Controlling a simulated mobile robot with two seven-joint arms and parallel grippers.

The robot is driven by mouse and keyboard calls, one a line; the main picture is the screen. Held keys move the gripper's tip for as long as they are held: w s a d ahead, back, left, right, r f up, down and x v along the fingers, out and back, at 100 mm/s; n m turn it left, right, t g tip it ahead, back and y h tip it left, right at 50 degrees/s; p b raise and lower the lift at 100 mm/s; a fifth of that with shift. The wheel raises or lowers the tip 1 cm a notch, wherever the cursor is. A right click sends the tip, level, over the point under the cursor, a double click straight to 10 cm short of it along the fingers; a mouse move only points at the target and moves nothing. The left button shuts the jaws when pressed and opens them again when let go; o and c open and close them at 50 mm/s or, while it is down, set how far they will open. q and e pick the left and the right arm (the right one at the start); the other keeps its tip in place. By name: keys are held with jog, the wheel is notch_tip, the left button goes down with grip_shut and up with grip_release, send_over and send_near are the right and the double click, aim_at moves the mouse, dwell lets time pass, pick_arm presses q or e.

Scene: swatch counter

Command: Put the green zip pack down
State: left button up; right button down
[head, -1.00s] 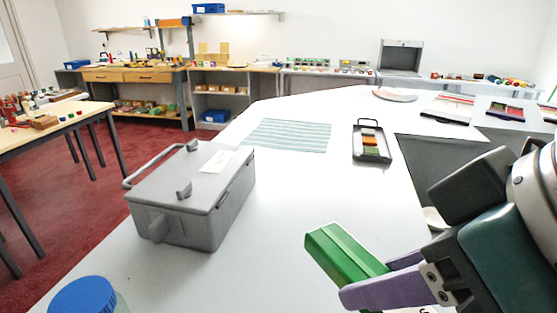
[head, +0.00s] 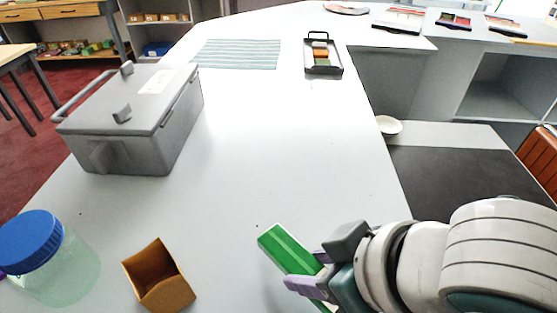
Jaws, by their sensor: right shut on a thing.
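The green zip pack (head: 288,249) is a long, flat-sided green block in the lower middle of the head view. My right gripper (head: 312,275) is shut on its near end, with pale purple fingers on either side. The pack slants, with its free end pointing up and left in the picture, over the white counter (head: 240,180). I cannot tell whether it touches the counter. The fingers hide part of its near end. I do not make out my left gripper.
A grey lidded box (head: 130,115) stands at left. A blue-lidded clear jar (head: 45,255) and an open brown box (head: 160,275) stand near the front. A striped mat (head: 237,53) and a black tray (head: 323,60) lie farther back. The counter's middle is clear.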

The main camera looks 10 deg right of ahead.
jog(key=shift+f, duration=1.25)
jog(key=shift+f, duration=0.15)
jog(key=c, duration=0.8)
grip_release()
jog(key=o, duration=0.5)
jog(key=shift+c, duration=0.2)
